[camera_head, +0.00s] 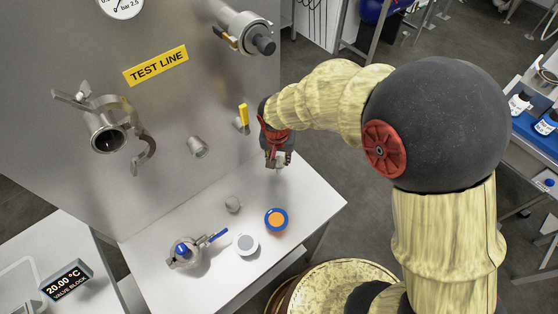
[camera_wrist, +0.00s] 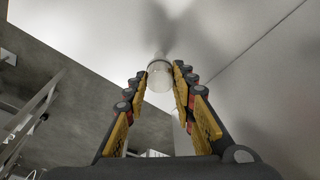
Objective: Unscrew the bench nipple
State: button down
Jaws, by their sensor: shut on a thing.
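My gripper (camera_head: 277,161) points down over the back right part of the white bench (camera_head: 318,205). In the wrist view, the two yellow-and-black fingers (camera_wrist: 161,80) are shut on the bench nipple (camera_wrist: 160,77), a short pale metal cylinder between the fingertips. Its narrower far end points toward the white bench top. I cannot tell whether its thread is still in the bench. In the head view, the fingers hide most of the nipple.
On the bench lie a valve with a blue handle (camera_head: 185,252), a grey-white disc (camera_head: 246,243), a blue-and-orange disc (camera_head: 276,220) and a small grey round part (camera_head: 232,204). The steel panel (camera_head: 60,140) behind carries an open clamp port (camera_head: 108,137), a stub (camera_head: 198,147) and a yellow-handled valve (camera_head: 243,117).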

jog(key=shift+d+r+n+p, duration=0.1)
jog(key=shift+n+p, duration=0.5)
jog(key=shift+n, duration=0.1)
jog(key=n+p, duration=0.1)
jog(key=n, duration=0.1)
jog(key=shift+n+y+p, duration=0.3)
jog(key=shift+p, duration=0.1)
jog(key=shift+n, duration=0.6)
jog(key=n, duration=0.2)
jog(key=shift+n+y+p, duration=0.3)
jog(key=shift+p, duration=0.1)
jog(key=shift+f+n+b, duration=0.2)
jog(key=shift+n+b, duration=0.3)
jog(key=shift+n, duration=0.6)
jog(key=shift+r, duration=0.15)
